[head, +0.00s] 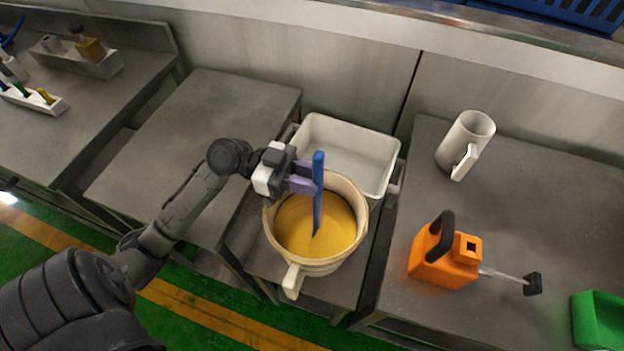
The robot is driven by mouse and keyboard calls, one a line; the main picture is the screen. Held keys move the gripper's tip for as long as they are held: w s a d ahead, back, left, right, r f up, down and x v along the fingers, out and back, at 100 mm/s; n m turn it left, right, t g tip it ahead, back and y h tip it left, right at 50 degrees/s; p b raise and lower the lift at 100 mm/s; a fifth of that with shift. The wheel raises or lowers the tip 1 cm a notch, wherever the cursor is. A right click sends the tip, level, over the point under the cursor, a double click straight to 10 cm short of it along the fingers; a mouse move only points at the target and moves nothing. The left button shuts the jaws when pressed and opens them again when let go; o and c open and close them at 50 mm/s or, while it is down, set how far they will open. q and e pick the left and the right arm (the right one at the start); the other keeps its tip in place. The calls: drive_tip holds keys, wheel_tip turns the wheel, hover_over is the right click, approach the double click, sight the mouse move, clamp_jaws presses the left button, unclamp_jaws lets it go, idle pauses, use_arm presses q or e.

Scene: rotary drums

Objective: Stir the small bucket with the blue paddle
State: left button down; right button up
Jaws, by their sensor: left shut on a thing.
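The small bucket (285,272) is cream-coloured and stands upright on a low metal stand, holding a yellow-orange liquid (297,228). My left gripper (306,180) is above the bucket's far left rim and is shut on the blue paddle (319,172). The paddle stands nearly upright, and its lower end reaches the liquid inside the bucket. How deep the tip goes is hidden by the liquid. My right gripper is not in view.
A white tub (352,140) sits just behind the bucket. A white jug (464,144) and an orange can (444,258) with a spout stand on the right table, with a green container (600,320) at its edge. The table at left (215,105) is bare.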

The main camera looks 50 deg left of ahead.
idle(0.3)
use_arm(q)
wheel_tip(320, 180, up, 24)
drive_tip(key=p, duration=1.4)
drive_tip(key=shift+f+p, duration=0.25)
drive_tip(key=shift+p, duration=0.1)
drive_tip(key=shift+a, duration=0.1)
